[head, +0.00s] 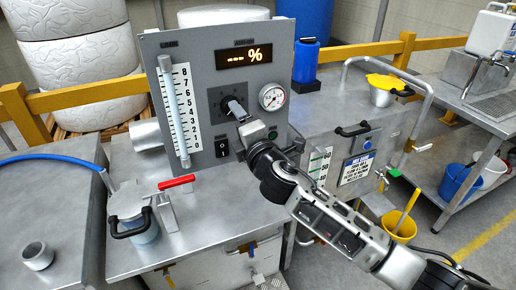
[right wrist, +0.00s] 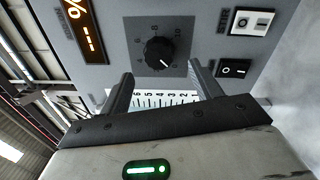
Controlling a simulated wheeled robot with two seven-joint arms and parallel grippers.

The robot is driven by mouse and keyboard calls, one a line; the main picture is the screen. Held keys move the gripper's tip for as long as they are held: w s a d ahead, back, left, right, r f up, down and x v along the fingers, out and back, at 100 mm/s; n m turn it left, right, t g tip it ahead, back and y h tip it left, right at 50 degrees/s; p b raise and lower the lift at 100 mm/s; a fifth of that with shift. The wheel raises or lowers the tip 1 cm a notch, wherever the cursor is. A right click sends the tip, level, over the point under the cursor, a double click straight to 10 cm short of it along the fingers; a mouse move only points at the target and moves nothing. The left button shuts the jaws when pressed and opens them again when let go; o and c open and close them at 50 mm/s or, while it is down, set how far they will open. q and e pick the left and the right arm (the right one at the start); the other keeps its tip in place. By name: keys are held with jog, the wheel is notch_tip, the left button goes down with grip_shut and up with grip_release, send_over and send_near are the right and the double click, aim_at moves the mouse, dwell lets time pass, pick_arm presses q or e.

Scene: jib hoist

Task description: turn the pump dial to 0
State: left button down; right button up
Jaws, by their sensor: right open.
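The grey pump panel (head: 205,65) stands upright on a metal bench. Its black pump dial (right wrist: 160,52) sits on a dark square plate with a numbered scale. A white mark on the dial points to the lower right in the right wrist view; I cannot tell exactly which number it meets. In the head view the dial (head: 228,100) is partly hidden by my right gripper (head: 238,110). My right gripper's open fingers (right wrist: 162,84) are in front of the panel, with the dial beyond the gap between them. My left gripper is not in view.
The panel also carries a display (head: 244,56) showing dashes and a percent sign, a level scale (head: 181,110), a round gauge (head: 272,97) and a rocker switch (head: 222,147).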

jog(key=b+v, duration=0.1)
jog(key=v, duration=1)
jog(key=s+d+f+m+g+h, duration=0.1)
jog(key=s+d+f+m+g, duration=0.2)
jog(key=s+f+m, duration=0.7)
jog(key=s+d+f+m+g+h, duration=0.2)
jog(key=s+d+f+m+g, duration=0.2)
jog(key=f, duration=1.5)
jog(key=s+d+m, duration=0.3)
jog(key=s+m, duration=0.4)
jog(key=shift+d+m+g, duration=0.2)
jog(key=shift+m+g, duration=0.1)
jog(key=shift+s, duration=0.1)
